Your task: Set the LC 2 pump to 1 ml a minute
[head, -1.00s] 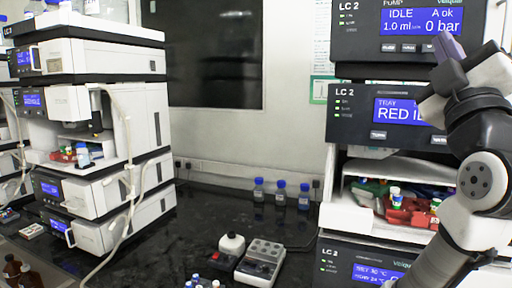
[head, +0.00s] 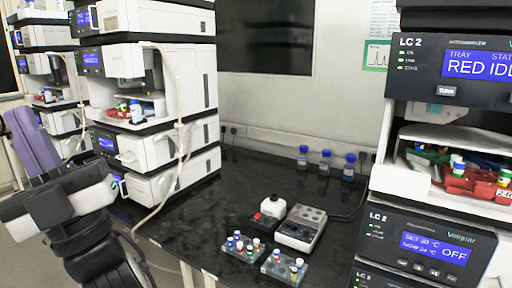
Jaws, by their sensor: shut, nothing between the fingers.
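The LC 2 stack stands at the right of the head view. Its autosampler module (head: 418,72), labelled LC 2, has a blue screen (head: 480,64) reading TRAY and RED IDL, cut off by the frame. Only a dark lower edge (head: 455,20) of the module above it shows. The pump's screen and keys are out of view, so its flow setting cannot be read now. My gripper (head: 22,118), with purple fingers, is at the far left, shut and empty, far from the LC 2 stack and in front of the left stacks.
Below is an LC 2 oven module (head: 385,245) reading OFF. An open bay (head: 400,178) holds red and green trays with vials. Other stacks (head: 150,85) stand left.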

